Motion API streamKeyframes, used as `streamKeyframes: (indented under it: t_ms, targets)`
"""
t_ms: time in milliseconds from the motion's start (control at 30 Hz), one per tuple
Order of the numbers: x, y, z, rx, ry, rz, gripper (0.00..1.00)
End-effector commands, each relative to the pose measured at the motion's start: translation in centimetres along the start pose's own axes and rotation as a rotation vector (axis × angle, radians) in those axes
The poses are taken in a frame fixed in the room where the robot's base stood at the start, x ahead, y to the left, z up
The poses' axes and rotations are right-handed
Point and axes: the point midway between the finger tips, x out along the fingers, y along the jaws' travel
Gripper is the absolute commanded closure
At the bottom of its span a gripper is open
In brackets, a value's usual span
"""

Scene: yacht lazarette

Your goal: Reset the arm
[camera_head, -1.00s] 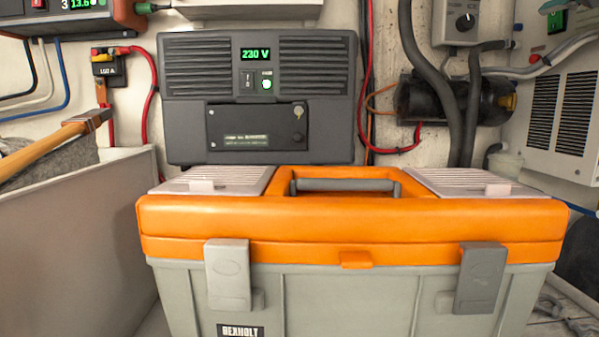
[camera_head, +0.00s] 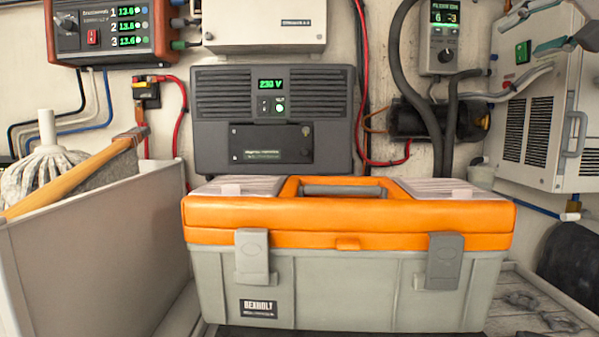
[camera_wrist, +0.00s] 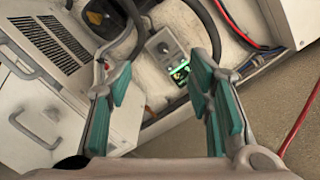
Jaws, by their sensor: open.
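My gripper (camera_wrist: 160,100) shows in the wrist view with its two teal-padded fingers spread apart. It is open, and nothing is between the fingers. Beyond it in the wrist view are a small control box with a lit green display (camera_wrist: 168,55) and dark hoses.
A closed orange and grey toolbox (camera_head: 350,213) stands in front. Behind it is a dark inverter (camera_head: 275,90) reading 230 V. A white vented cabinet (camera_head: 550,110) is right.

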Motion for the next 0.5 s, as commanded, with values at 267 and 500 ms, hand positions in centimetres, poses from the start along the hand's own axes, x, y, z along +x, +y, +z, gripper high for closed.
streamKeyframes:
  t_ms: [267, 500]
  targets:
    - [-1.4, 0.2, 6.6, -0.085, -0.166, 0.051, 0.53]
    - [-4.9, 1.3, 16.1, -0.221, -0.399, 0.128, 0.53]
